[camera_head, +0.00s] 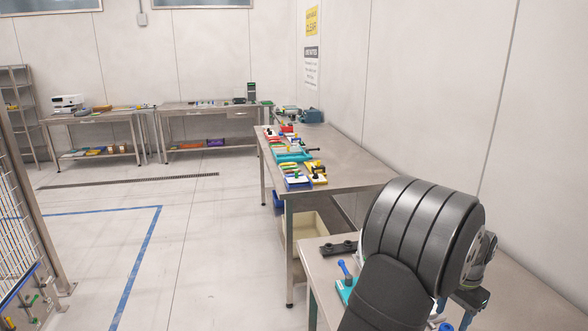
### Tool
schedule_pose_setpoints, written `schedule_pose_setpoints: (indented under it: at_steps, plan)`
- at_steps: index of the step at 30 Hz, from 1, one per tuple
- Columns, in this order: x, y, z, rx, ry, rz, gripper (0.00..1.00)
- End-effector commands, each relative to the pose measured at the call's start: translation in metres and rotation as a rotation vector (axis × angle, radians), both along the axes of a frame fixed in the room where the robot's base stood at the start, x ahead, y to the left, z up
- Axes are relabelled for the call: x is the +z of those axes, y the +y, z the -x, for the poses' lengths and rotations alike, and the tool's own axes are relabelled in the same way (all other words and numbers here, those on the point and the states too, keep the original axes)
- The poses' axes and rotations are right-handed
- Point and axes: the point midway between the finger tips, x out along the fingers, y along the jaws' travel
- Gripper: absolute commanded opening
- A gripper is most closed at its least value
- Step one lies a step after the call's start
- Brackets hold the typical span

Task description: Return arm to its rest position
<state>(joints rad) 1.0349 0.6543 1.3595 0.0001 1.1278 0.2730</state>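My arm fills the lower right, with a large black ribbed joint (420,232) and a dark link (388,298) below it. A grey part of my arm shows behind the joint's right side. Below it is a dark blue bracket-like part, low at the right edge of the joint; I cannot tell whether it belongs to my gripper. My gripper's fingers cannot be made out clearly, and the joint and link hide much of that area. No held object can be seen.
The near metal table (325,265) under my arm carries a black block (339,248) and a teal tool with a blue handle (346,278). A second table (345,170) holds several coloured tools and trays. The floor (215,250) to the left is clear; a wall stands right.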

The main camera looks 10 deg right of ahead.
Motion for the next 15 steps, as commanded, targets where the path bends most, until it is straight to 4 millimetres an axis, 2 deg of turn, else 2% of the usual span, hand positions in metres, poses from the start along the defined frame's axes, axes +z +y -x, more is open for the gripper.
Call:
schedule_pose_setpoints:
  at_steps: [1,8,9,12,15]
  plan:
    - [-0.012,0.001,0.001,0.000,0.002,-0.005,0.51]
    - [-0.057,0.001,0.001,0.000,0.002,-0.004,0.51]
    - [-0.057,0.000,0.000,0.000,0.000,0.000,0.51]
    - [-0.037,-0.001,0.000,0.000,-0.002,0.004,0.51]
    - [-0.027,0.000,0.000,0.000,-0.002,0.003,0.51]
